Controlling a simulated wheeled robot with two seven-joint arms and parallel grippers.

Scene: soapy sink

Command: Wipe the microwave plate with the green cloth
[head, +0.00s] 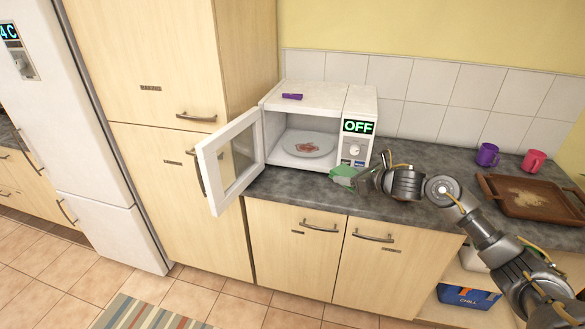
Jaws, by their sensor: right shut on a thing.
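The microwave (318,100) stands on the dark counter with its door (229,158) swung open to the left. Its display reads OFF. The round white microwave plate (307,144) lies inside and has a reddish-brown stain near its middle. My right gripper (354,179) is at the counter in front of the microwave's right side, shut on the green cloth (342,172). The cloth is just outside the opening, to the right of and in front of the plate, apart from it. The fingertips are partly hidden by the cloth. My left gripper is not in view.
A purple item (292,96) lies on top of the microwave. A purple mug (487,155), a pink mug (533,161) and a brown stained tray (535,197) are on the counter at right. A tall cabinet (160,80) and fridge stand at left.

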